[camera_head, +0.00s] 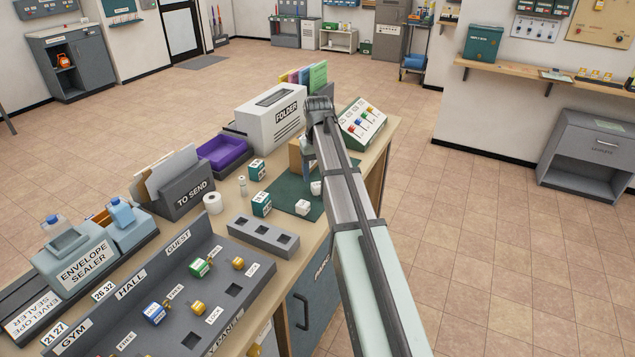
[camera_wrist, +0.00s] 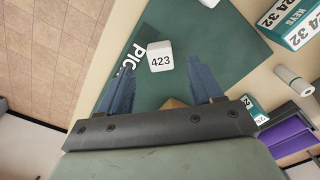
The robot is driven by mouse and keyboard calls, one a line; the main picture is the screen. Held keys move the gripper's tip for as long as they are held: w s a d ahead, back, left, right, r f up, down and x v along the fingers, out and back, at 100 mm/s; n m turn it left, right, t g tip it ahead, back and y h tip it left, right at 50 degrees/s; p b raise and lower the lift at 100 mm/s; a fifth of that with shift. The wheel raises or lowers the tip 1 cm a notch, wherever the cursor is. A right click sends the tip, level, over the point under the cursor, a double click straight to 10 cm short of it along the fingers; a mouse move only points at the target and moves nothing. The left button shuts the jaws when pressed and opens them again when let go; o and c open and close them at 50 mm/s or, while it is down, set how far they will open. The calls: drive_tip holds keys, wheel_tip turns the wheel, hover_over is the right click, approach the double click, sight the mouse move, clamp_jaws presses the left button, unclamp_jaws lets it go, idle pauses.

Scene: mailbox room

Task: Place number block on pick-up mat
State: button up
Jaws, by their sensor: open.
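The white number block marked 423 (camera_wrist: 160,56) rests on the dark green mat (camera_wrist: 226,62), whose white lettering shows as "PIC", partly hidden. In the head view the mat (camera_head: 282,189) lies on the counter, with a white block (camera_head: 316,187) near my gripper (camera_head: 308,160). A second white block (camera_head: 303,208) sits nearer the mat's front edge; part of a white item (camera_wrist: 209,3) also shows at the top of the wrist view. My gripper (camera_wrist: 161,70) is open above the mat, its fingers on either side of block 423's lower part, with nothing clamped.
Green-and-white key boxes (camera_head: 261,204) stand beside the mat. A tan box (camera_head: 296,155) is behind my gripper. A grey holder with square slots (camera_head: 263,237), a white roll (camera_head: 212,203), a purple tray (camera_head: 222,151) and the folder machine (camera_head: 270,112) are close by.

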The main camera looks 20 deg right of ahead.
sight(317, 185)
wheel_tip(317, 185, up, 7)
drive_tip(key=shift+f, duration=0.2)
drive_tip(key=shift+o, duration=0.3)
idle(6.9)
